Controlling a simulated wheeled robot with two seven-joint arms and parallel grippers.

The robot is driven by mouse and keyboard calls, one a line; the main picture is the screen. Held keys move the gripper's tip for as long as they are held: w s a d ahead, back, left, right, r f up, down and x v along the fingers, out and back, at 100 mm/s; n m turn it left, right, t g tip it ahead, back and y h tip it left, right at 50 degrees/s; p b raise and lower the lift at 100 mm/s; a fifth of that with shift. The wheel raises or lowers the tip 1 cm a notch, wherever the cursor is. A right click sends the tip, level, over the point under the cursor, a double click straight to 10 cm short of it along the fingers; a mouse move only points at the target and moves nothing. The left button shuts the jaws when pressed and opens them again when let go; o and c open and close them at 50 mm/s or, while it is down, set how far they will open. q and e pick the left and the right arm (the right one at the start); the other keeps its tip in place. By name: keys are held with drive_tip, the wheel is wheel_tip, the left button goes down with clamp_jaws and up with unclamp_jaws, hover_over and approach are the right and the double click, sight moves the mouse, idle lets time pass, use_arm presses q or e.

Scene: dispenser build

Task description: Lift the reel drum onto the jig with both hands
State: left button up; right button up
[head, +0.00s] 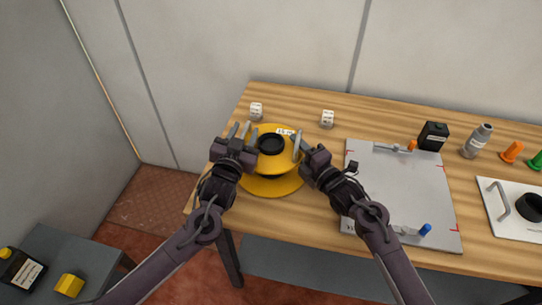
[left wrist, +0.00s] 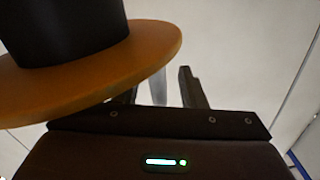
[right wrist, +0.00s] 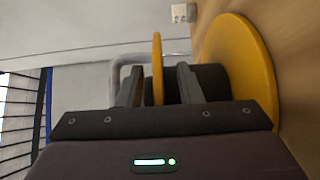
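The reel drum (head: 270,185) stands on the wooden table, with yellow flanges and a black core. Light grey upright pieces show at its left and right sides. My left gripper (head: 243,138) is at its left side. In the left wrist view its fingers (left wrist: 160,92) are apart, with a light grey piece between them and the orange flange (left wrist: 150,50) close by. My right gripper (head: 302,147) is at the right side. In the right wrist view its fingers (right wrist: 158,85) are apart on either side of the upper yellow flange (right wrist: 157,60). Contact cannot be told.
A grey plate (head: 400,185) with red corner marks lies right of the drum, holding small parts. A white plate (head: 510,215) with a grey handle and black ring is further right. Two white cubes (head: 256,110) (head: 327,118) stand behind. A black box (head: 433,136) and bottle (head: 478,140) stand at the back.

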sight(299, 134)
use_arm(q)
drive_tip(key=c, duration=0.7)
use_arm(e)
drive_tip(key=c, duration=0.7)
use_arm(q)
clamp_jaws()
use_arm(e)
clamp_jaws()
